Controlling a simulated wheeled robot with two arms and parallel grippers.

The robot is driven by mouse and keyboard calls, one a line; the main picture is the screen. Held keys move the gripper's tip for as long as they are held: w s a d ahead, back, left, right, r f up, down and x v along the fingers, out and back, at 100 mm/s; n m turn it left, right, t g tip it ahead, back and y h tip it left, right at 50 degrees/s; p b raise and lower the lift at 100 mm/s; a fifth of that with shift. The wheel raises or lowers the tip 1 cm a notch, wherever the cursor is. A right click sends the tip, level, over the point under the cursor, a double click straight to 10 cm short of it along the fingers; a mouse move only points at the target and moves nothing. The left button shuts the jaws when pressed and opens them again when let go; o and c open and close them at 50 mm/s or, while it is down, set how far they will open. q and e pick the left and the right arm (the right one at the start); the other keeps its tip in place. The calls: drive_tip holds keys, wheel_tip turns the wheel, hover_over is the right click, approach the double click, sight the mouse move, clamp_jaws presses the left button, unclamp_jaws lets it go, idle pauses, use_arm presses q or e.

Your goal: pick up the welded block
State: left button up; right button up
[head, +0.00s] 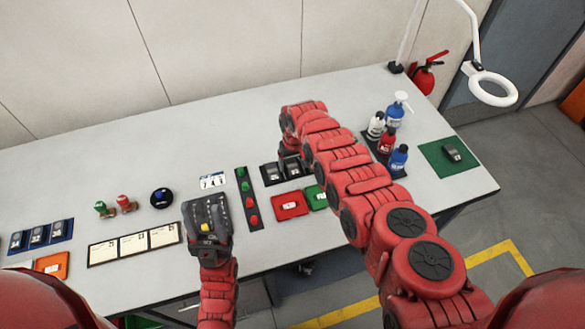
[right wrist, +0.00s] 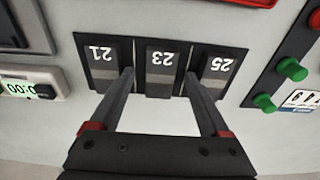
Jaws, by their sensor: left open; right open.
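Three dark blocks numbered 21 (right wrist: 103,55), 23 (right wrist: 163,62) and 25 (right wrist: 217,68) lie side by side in a black holder in the right wrist view. Two of them (head: 272,173) show in the head view, partly hidden by my right arm. I cannot tell which block is the welded one. My right gripper (right wrist: 159,75) is open, its fingertips on either side of block 23, with nothing visibly clamped. In the head view its fingers are hidden behind the arm. My left gripper (head: 207,215) is open above the front of the table.
A blue tray (head: 42,236) with several dark blocks is at the left. A green mat (head: 440,160) with a dark item and several bottles (head: 388,140) are at the right. A red tray (head: 290,205) and a button strip (head: 247,197) lie beside the block holder.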

clamp_jaws()
idle(0.4)
drive_tip(key=shift+r, duration=0.2)
